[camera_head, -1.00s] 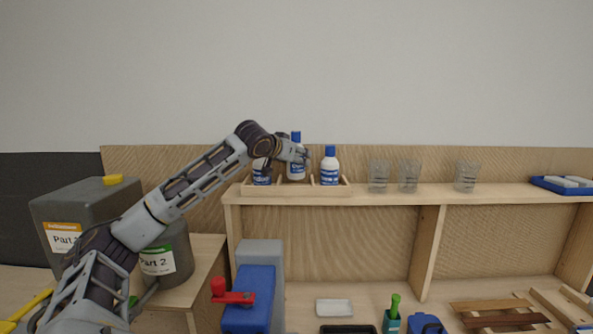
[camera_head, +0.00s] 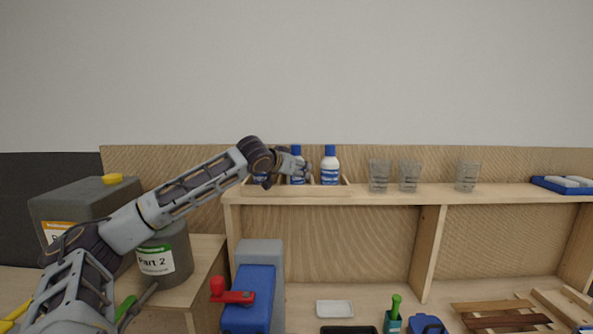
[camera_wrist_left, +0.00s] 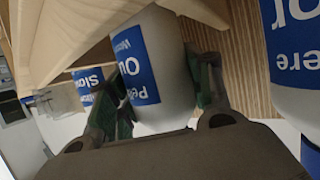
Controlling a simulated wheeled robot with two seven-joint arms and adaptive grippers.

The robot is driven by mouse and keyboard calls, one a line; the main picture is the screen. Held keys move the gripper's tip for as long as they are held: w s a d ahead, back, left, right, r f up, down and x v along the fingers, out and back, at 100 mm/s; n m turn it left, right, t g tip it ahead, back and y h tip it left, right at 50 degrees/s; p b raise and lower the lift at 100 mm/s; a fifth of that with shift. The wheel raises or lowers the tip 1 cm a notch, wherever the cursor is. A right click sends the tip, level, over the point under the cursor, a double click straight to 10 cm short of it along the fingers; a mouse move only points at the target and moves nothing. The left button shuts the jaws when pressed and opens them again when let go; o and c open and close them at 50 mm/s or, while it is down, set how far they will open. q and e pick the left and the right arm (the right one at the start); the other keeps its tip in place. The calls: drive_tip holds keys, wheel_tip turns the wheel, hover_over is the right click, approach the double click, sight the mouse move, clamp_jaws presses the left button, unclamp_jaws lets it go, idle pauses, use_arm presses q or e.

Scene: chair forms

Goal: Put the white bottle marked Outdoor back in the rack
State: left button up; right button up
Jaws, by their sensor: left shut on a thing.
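The white bottle with a blue cap and blue label (camera_head: 296,152) stands upright in the middle of the wooden rack (camera_head: 318,193) on the shelf. Its label reads "Ou…" in the left wrist view (camera_wrist_left: 158,50), where the rest is cut off. My left gripper (camera_head: 301,171) is shut on this bottle, one finger on each side. The gripper hides part of the bottle in the head view, and the bottle's base is behind the rack's front rail. My right gripper is not in view.
Similar bottles stand in the rack on both sides: one on the right (camera_head: 330,165), one on the left (camera_head: 261,180), mostly behind my arm. Clear glasses (camera_head: 409,176) stand farther right; a blue vise (camera_head: 250,300) is below.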

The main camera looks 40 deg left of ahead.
use_arm(q)
drive_tip(key=o, duration=1.1)
drive_tip(key=shift+f, duration=0.1)
drive_tip(key=shift+c, duration=0.2)
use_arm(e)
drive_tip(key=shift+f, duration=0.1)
use_arm(q)
drive_tip(key=shift+s, duration=0.1)
drive_tip(key=shift+s+r+b, duration=0.35)
drive_tip(key=shift+s, duration=0.25)
drive_tip(key=shift+b+v, duration=2.1)
drive_tip(key=shift+v, duration=1.05)
drive_tip(key=b+v, duration=0.1)
drive_tip(key=v, duration=0.3)
drive_tip(key=shift+s+d+r+b, duration=0.1)
drive_tip(key=shift+s+d+b, duration=0.05)
drive_tip(key=shift+b, duration=0.25)
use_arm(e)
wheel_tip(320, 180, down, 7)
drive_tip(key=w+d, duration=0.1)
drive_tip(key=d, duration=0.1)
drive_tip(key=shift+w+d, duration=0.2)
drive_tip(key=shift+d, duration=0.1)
